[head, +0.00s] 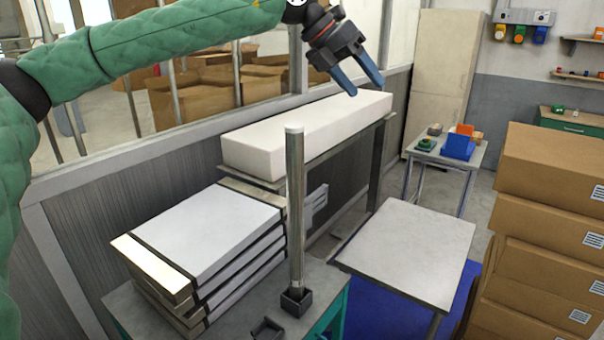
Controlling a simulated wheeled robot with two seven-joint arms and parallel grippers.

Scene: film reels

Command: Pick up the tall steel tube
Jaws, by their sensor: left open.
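The tall steel tube (296,210) stands upright in a small dark square holder (297,301) on the near table. Its top is light-coloured and free. My left gripper (368,88) is open and empty, with its two blue fingers pointing down and to the right. In the picture it is above and to the right of the tube's top, apart from it. My right gripper is not in view.
Flat white boxes (208,232) are stacked left of the tube. A second small dark holder (266,329) lies near the front. A long white block (308,132) is behind. A grey table (411,248) and stacked cardboard boxes (550,215) stand at the right.

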